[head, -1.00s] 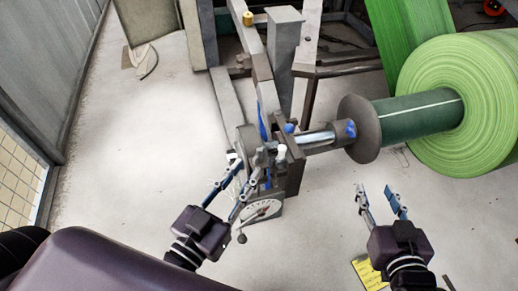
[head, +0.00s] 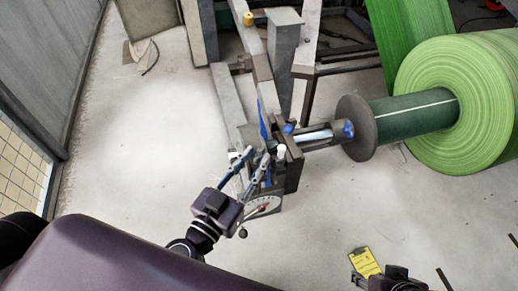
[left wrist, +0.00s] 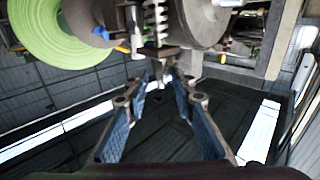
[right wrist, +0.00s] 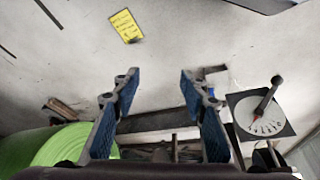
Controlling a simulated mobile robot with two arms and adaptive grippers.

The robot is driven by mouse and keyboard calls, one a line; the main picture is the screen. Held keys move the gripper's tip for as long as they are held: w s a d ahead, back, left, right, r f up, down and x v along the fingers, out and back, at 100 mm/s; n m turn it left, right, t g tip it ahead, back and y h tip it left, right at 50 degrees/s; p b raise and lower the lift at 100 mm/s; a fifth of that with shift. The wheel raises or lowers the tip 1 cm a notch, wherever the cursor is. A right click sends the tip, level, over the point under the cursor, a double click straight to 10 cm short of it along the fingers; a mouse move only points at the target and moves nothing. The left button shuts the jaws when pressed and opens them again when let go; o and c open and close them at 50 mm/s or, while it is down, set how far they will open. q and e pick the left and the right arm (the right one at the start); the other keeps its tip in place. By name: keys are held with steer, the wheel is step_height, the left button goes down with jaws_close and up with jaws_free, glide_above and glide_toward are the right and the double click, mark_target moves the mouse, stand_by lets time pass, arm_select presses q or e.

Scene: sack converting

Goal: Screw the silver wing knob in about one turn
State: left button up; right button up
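My left gripper (head: 257,156) is at the grey bracket assembly beside the roll shaft, its fingers pointing at the bracket. In the left wrist view my left gripper (left wrist: 162,76) has its fingertips apart, with a gap between them. A small pale metal piece (left wrist: 158,79) shows between or just beyond the tips; it may be the silver wing knob, but I cannot tell for sure or whether the fingers touch it. In the head view the fingers cover this spot. My right gripper (right wrist: 158,77) is open and empty; in the head view only its body shows at the bottom edge.
A dial with a red pointer (right wrist: 262,112) sits below the bracket. The shaft carries a dark flange (head: 356,128) and a large green roll (head: 462,100). A spring (left wrist: 155,20) is above the left fingers. A yellow note (head: 365,262) lies on the open floor.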

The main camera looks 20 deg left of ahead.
arm_select(q)
steer(key=shift+w+d+r+p, duration=0.1)
steer(key=shift+w+r+p, duration=0.15)
steer(key=shift+w+p, duration=0.25)
steer(key=shift+w+d+f, duration=0.15)
steer(key=shift+w+f, duration=0.1)
steer(key=shift+w, duration=0.55)
steer(key=shift+c, duration=0.5)
jaws_close()
